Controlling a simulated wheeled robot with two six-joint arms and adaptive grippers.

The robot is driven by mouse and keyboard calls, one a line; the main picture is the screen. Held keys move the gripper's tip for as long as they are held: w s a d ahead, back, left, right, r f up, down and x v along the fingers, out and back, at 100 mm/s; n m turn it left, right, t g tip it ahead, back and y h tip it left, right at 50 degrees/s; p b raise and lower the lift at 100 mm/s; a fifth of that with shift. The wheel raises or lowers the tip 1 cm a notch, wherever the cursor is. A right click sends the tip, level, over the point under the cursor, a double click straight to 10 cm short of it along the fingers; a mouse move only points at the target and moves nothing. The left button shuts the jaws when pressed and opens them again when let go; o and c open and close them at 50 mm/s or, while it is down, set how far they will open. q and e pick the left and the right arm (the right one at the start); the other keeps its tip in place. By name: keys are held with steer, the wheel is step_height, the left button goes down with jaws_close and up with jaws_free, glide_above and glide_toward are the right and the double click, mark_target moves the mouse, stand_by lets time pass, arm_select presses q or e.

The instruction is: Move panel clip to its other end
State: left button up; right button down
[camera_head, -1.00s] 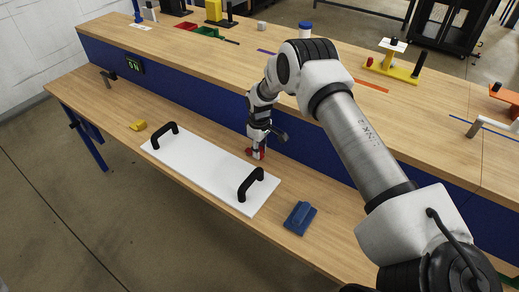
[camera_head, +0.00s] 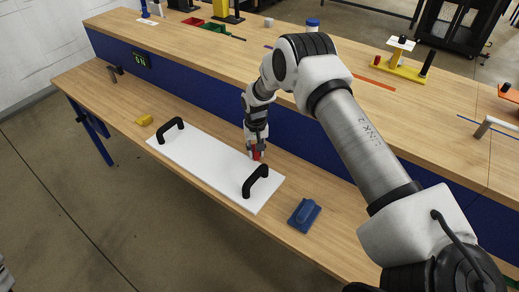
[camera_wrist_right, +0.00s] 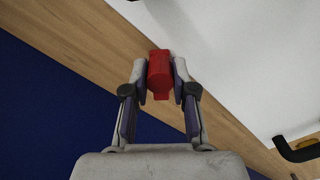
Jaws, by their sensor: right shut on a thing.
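The white panel (camera_head: 205,159) lies flat on the lower wooden bench with two black handles, one near each end. My right gripper (camera_head: 256,153) is at the panel's far long edge, nearer the right handle (camera_head: 256,181). It is shut on a small red clip (camera_head: 257,155). In the right wrist view, the red clip (camera_wrist_right: 160,72) sits between the two fingertips of the gripper (camera_wrist_right: 160,80), beside the edge of the white panel (camera_wrist_right: 235,65). I cannot tell whether the clip touches the panel.
A blue wall (camera_head: 200,87) rises behind the lower bench up to a raised shelf (camera_head: 220,40) holding several items.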

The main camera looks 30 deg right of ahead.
steer(key=m, duration=0.1)
steer(key=a+m, duration=0.1)
steer(key=m, duration=0.1)
steer(key=w+m, duration=0.1)
steer(key=shift+a+m+b, duration=0.3)
steer(key=shift+b, duration=0.05)
steer(key=shift+w+a+m+b, duration=0.15)
steer(key=shift+w+m+b, duration=0.1)
steer(key=shift+m, duration=0.5)
steer(key=shift+w+a+m+b, duration=0.1)
steer(key=shift+w+a+m, duration=0.15)
steer(key=shift+m, duration=0.55)
steer(key=shift+w+a+m+b, duration=0.1)
steer(key=shift+w+m+b, duration=0.15)
steer(key=shift+m, duration=0.5)
steer(key=c, duration=0.9)
jaws_free()
steer(key=shift+w, duration=0.1)
steer(key=shift+c, duration=0.2)
step_height(320, 180, up, 12)
